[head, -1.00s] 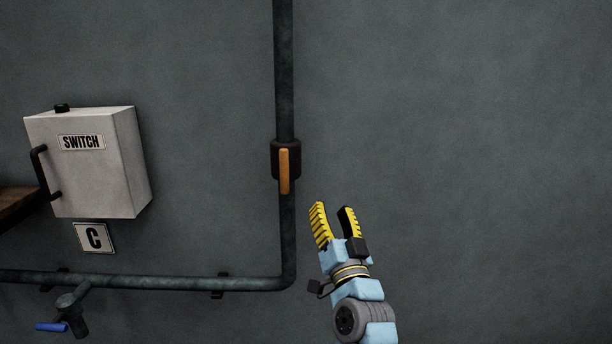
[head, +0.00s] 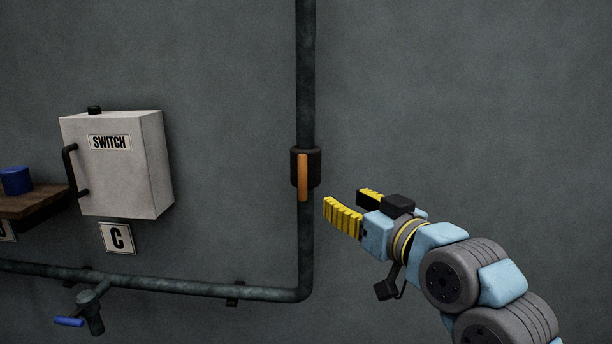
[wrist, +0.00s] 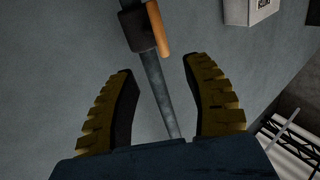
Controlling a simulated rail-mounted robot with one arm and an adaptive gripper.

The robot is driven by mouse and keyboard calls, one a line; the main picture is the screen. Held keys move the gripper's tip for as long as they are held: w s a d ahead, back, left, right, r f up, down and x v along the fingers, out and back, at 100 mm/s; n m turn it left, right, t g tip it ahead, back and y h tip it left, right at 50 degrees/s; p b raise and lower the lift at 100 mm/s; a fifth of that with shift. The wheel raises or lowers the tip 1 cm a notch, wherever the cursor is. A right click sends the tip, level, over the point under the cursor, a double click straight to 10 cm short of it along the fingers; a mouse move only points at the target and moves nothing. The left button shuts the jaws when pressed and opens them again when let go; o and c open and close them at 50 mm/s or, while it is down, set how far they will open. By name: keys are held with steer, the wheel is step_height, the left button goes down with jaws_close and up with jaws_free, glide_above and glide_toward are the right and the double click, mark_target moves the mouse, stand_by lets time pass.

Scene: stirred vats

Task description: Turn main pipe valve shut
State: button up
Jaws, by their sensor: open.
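The main pipe valve is a dark collar (head: 314,166) on the vertical pipe, with an orange lever handle (head: 303,178) that hangs down in line with the pipe. My gripper (head: 342,205) has yellow ribbed fingers, is open and empty, and stands just right of the handle, pointing left toward it, apart from it. In the wrist view the fingers (wrist: 158,82) are spread, with the pipe between them. The orange handle (wrist: 157,27) and the collar (wrist: 137,30) show beyond the fingertips at the top.
The vertical pipe (head: 306,75) bends left into a horizontal pipe (head: 180,285) carrying a small blue-handled tap (head: 70,321). A white SWITCH box (head: 115,175) stands left, above a C sign (head: 117,238). A wooden shelf (head: 40,203) holds a blue item (head: 16,181). The wall right is bare.

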mark_target(305, 176)
steer(key=p+x, duration=0.3)
steer(key=x, duration=1.3)
steer(key=shift+d, duration=0.1)
jaws_close()
